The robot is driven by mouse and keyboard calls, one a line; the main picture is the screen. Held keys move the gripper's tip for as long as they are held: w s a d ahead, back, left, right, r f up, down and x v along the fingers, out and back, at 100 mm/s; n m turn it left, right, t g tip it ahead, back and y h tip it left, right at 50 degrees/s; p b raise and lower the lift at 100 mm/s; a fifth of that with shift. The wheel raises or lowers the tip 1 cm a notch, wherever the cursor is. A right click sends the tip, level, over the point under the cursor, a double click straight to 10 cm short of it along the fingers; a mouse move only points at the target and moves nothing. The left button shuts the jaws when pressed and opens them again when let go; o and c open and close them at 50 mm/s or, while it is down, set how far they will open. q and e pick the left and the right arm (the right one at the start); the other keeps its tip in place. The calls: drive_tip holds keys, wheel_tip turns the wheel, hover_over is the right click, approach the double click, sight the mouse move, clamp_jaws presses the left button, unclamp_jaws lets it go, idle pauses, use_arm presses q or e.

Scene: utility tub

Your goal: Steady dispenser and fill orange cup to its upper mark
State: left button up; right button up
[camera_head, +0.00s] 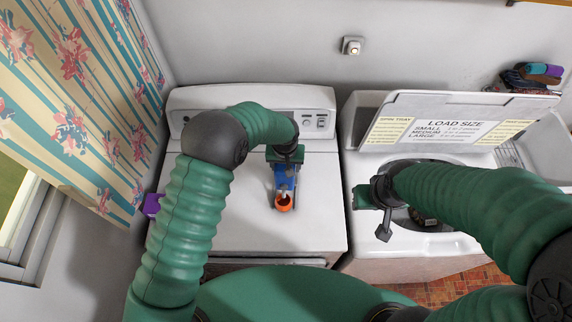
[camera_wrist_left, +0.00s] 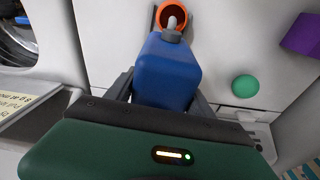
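A blue dispenser (camera_head: 285,177) with a pale spout stands on the white dryer top. It also shows in the left wrist view (camera_wrist_left: 166,72). An orange cup (camera_head: 284,203) sits at its front, below the spout, and shows at the top of the left wrist view (camera_wrist_left: 173,10). I cannot see the cup's marks or its fill level. My left gripper (camera_head: 287,158) is behind the dispenser, with its fingers against both sides of it (camera_wrist_left: 164,98).
The white dryer (camera_head: 235,220) has free room around the dispenser. A purple object (camera_head: 152,205) is at its left edge. The washer's lid (camera_head: 450,120) stands open at right. A patterned curtain (camera_head: 80,90) hangs at left.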

use_arm(q)
drive_tip(key=shift+a, duration=0.1)
drive_tip(key=c, duration=0.7)
clamp_jaws()
idle(0.3)
